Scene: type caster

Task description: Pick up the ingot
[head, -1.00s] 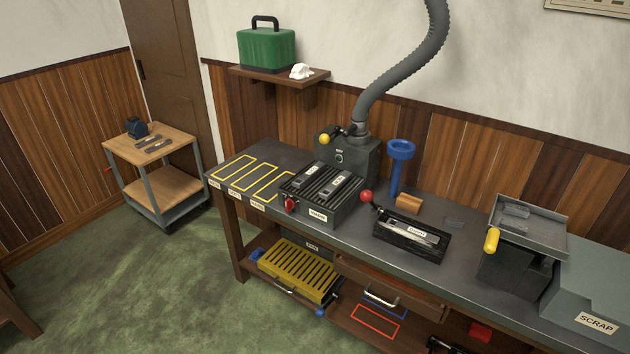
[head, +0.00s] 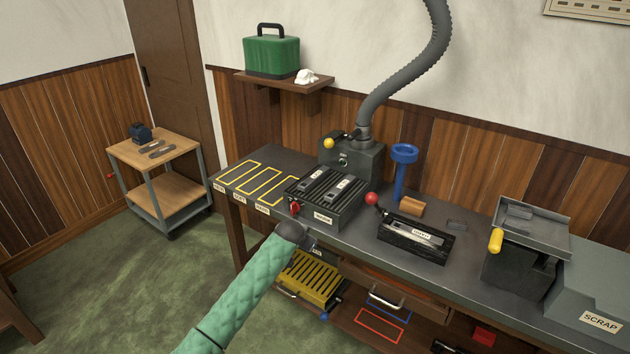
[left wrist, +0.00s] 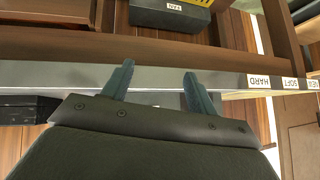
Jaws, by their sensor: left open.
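No single ingot is marked out. Two grey bars (head: 158,149) lie on the cart top at the left. My right gripper is not in view.
The black mould with a red-knobbed handle (head: 415,240), blue funnel stand (head: 401,170) and grey tray machine (head: 530,230) crowd the bench. Yellow outlined slots (head: 250,180) at its left end are empty. A yellow slatted box (head: 310,280) stands on the lower shelf.

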